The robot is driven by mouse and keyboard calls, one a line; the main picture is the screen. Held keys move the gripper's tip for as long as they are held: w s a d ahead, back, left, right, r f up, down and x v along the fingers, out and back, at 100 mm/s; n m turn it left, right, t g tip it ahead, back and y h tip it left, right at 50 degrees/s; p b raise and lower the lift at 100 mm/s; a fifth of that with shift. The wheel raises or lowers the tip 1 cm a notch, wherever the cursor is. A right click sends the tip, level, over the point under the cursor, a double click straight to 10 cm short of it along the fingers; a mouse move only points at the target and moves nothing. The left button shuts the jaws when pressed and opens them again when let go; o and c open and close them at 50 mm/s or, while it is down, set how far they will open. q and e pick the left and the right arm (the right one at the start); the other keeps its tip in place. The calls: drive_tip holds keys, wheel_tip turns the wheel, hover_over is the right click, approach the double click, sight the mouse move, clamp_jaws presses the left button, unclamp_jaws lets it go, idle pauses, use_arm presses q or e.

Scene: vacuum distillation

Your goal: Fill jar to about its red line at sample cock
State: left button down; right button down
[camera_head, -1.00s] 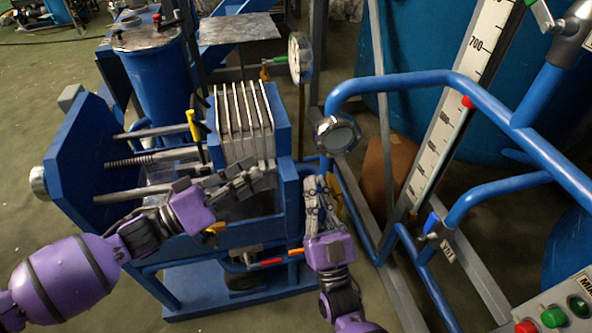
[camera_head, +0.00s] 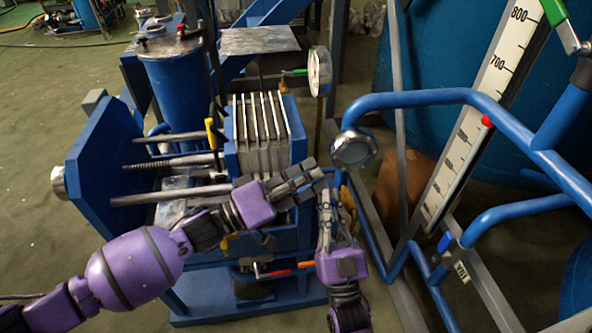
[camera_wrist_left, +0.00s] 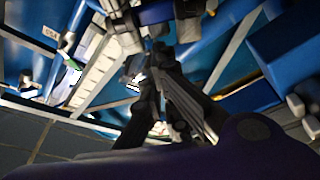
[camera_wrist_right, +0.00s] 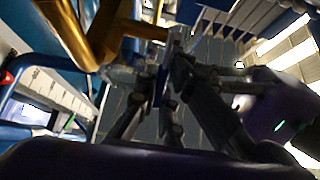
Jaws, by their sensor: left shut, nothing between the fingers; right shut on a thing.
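My right gripper (camera_head: 326,192) points up beside the filter press's right end and is shut. In the right wrist view its fingers (camera_wrist_right: 165,85) close on something small and mostly hidden, apparently the jar; a pale, clear edge (camera_wrist_right: 125,75) shows by the fingertips. The red line and the fill level cannot be made out. A brass pipe (camera_wrist_right: 78,35), apparently the sample cock's, stands just beyond these fingertips; brass also shows in the head view (camera_head: 349,203). My left gripper (camera_head: 318,176) is shut and empty, reaching across the press close to the right fingertips.
The blue filter press (camera_head: 262,130) with pale plates stands under my left arm. A blue pipe frame (camera_head: 430,97), a white level scale (camera_head: 470,140) and a round gauge (camera_head: 319,70) crowd the right. Red and orange handles (camera_head: 290,268) sit low between the arms. Open floor lies left.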

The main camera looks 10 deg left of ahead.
use_arm(q)
drive_tip(key=shift+s+d+f, duration=0.15)
drive_tip(key=shift+s+f, duration=0.2)
drive_tip(key=shift+s, duration=0.3)
drive_tip(key=shift+s, duration=0.1)
drive_tip(key=shift+s+d+f, duration=0.25)
drive_tip(key=shift+s+f, duration=0.2)
drive_tip(key=shift+s, duration=0.1)
use_arm(e)
drive_tip(key=c, duration=1.9)
unclamp_jaws()
drive_tip(key=shift+o, duration=0.2)
